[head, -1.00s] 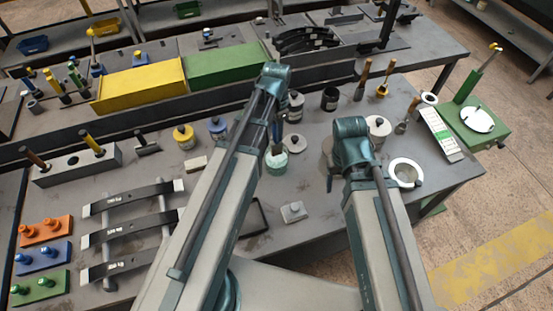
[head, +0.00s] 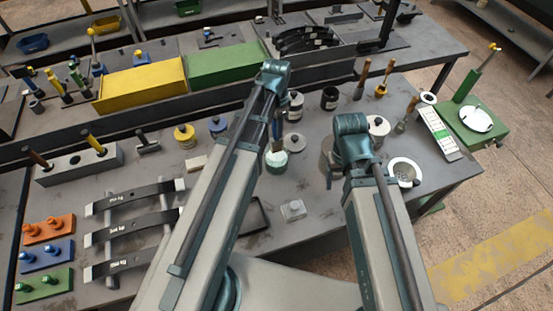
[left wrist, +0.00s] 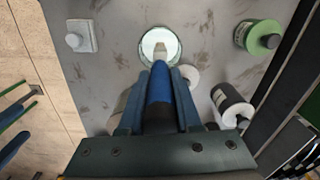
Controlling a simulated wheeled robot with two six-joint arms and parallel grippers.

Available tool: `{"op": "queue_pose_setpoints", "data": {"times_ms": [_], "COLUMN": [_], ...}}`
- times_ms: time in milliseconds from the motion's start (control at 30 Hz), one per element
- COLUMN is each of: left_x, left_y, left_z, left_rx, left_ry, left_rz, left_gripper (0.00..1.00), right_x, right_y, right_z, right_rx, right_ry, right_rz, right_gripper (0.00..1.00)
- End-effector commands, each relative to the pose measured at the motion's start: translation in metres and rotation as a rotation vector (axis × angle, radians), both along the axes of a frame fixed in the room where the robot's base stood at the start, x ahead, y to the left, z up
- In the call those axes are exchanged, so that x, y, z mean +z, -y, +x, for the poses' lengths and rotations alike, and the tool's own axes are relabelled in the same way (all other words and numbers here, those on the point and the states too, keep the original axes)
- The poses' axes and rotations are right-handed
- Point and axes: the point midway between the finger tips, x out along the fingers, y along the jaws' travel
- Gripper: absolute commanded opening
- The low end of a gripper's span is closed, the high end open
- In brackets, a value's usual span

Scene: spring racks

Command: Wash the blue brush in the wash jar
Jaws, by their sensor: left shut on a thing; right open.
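My left gripper (left wrist: 160,88) is shut on the blue brush (left wrist: 161,84), gripping its blue handle. The brush's pale tip points at the round white mouth of the wash jar (left wrist: 152,38) and overlaps it in the left wrist view. I cannot tell how deep the tip is, or whether it touches the jar. In the head view the wash jar (head: 275,166) is pale green, below my left gripper (head: 277,130), whose arm and fingers hide most of the brush. My right gripper (head: 329,178) is open and empty, pointing down over the bench to the right of the jar.
A white-lidded jar (head: 294,142) stands just behind the wash jar. A small pale block (head: 292,210) lies in front of it.

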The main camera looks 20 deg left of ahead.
Motion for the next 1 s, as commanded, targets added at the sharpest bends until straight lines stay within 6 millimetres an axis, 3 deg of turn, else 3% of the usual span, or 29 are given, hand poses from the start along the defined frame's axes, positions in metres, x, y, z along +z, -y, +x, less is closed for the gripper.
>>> {"op": "queue_pose_setpoints", "data": {"times_ms": [33, 400, 1000], "left_x": [0.011, 0.045, 0.045], "left_y": [0.0, 0.0, 0.0], "left_z": [0.0, 0.0, 0.0], "left_rx": [0.0, 0.0, 0.0], "left_ry": [0.0, 0.0, 0.0], "left_rz": [0.0, 0.0, 0.0], "left_gripper": [0.0, 0.0, 0.0], "right_x": [0.011, 0.045, 0.045], "right_y": [0.0, 0.0, 0.0], "right_z": [0.0, 0.0, 0.0], "right_rx": [0.0, 0.0, 0.0], "right_ry": [0.0, 0.0, 0.0], "right_rz": [0.0, 0.0, 0.0], "right_gripper": [0.68, 0.68, 0.68]}}
